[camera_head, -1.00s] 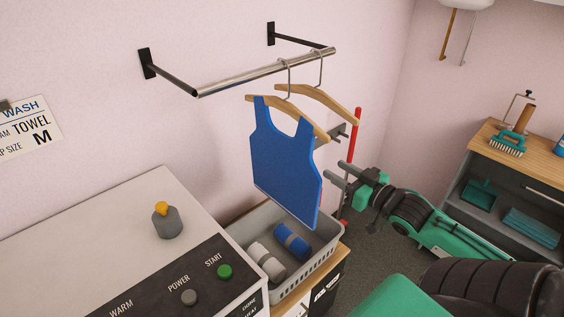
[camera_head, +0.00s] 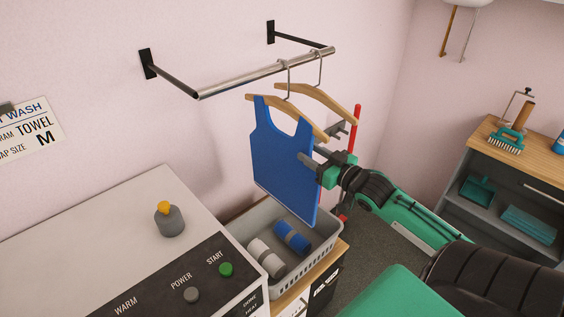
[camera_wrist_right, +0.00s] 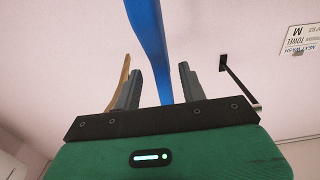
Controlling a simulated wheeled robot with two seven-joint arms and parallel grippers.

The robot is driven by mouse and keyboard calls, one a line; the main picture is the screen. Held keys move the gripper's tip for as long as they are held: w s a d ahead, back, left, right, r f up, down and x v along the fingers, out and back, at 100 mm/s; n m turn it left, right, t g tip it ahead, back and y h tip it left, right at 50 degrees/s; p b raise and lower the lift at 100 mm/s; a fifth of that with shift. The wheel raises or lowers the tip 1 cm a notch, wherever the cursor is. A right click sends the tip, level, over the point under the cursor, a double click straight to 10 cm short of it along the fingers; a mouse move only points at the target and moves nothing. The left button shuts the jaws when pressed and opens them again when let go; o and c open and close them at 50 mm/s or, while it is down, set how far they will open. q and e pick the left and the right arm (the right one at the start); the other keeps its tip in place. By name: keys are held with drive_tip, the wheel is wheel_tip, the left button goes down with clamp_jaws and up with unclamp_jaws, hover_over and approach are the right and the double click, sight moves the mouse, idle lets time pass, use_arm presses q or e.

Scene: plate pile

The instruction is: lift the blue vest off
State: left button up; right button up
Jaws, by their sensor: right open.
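The blue vest (camera_head: 278,158) hangs on a wooden hanger (camera_head: 309,122) hooked on the metal rail (camera_head: 268,72). A second, bare wooden hanger (camera_head: 331,100) hangs beside it, nearer the rail's far end. My right gripper (camera_head: 308,164) is at the vest's right edge, its fingers apart. In the right wrist view the vest (camera_wrist_right: 150,45) shows as a narrow blue strip passing between the open fingers (camera_wrist_right: 160,88). I cannot tell whether either finger touches the cloth. My left gripper is not in view.
A grey basket (camera_head: 327,245) with rolled blue and light-grey cloths stands below the vest. A white machine (camera_head: 110,235) with buttons and a yellow-topped grey weight is at the left. A red post (camera_head: 354,130) stands behind my right gripper. A shelf unit (camera_head: 545,165) is at the right.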

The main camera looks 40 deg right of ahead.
sight(299, 148)
drive_tip(key=shift+w+a+r, duration=0.1)
drive_tip(key=shift+w, duration=0.2)
drive_tip(key=w+p, duration=0.1)
drive_tip(key=w, duration=0.1)
drive_tip(key=w+p, duration=0.1)
drive_tip(key=shift+w+a, duration=0.2)
drive_tip(key=shift+w, duration=0.15)
drive_tip(key=shift+w+a+f+p, duration=0.1)
drive_tip(key=shift+w+f+p, duration=0.25)
drive_tip(key=shift+w, duration=0.1)
drive_tip(key=shift+r, duration=0.1)
clamp_jaws()
